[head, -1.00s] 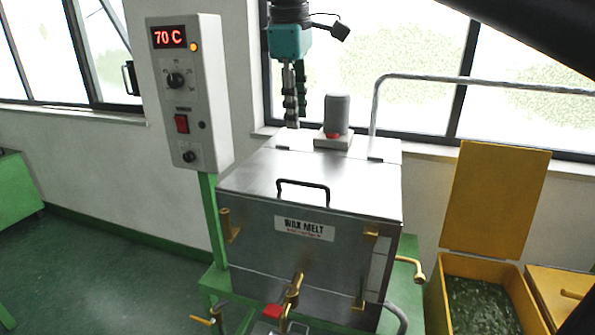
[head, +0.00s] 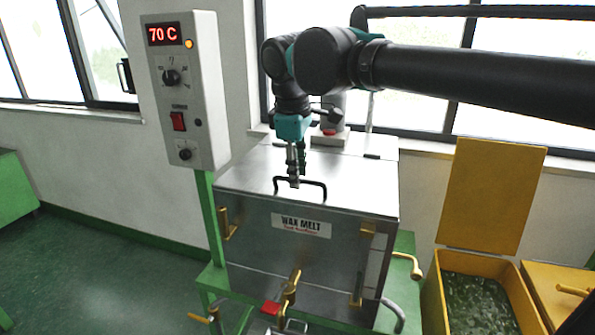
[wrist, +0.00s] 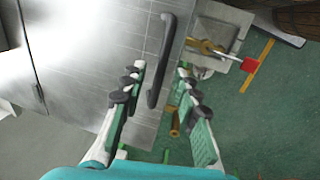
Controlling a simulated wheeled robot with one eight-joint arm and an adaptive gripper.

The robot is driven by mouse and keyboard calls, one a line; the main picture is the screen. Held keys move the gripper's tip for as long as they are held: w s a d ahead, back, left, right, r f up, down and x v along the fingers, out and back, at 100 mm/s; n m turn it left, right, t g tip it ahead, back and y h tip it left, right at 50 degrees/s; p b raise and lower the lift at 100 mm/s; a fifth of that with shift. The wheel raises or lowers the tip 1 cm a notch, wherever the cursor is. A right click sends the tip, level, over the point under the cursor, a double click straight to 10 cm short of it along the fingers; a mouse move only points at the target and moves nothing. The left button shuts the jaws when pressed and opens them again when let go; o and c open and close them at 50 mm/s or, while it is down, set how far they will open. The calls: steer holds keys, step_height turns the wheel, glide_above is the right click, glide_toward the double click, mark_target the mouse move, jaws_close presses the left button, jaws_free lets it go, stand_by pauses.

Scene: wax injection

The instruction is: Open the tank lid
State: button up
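The wax melt tank (head: 300,262) is a steel box with a flat lid (head: 345,185), which lies closed on top. A black bar handle (head: 317,184) stands near the lid's front edge. My gripper (head: 294,183) points down at the handle in the head view. In the wrist view my gripper (wrist: 162,95) is open, its two fingers apart. The black handle (wrist: 160,70) shows beyond and between the fingertips there. I cannot tell whether either finger touches it.
A grey control box (head: 185,90) reading 70 C stands left of the tank. A yellow bin (head: 436,300) with its lid raised stands to the right. A brass valve with a red handle (head: 270,308) is at the tank's lower front. Windows are behind.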

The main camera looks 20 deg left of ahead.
jaws_close()
steer(key=shift+w, duration=0.1)
stand_by(0.5)
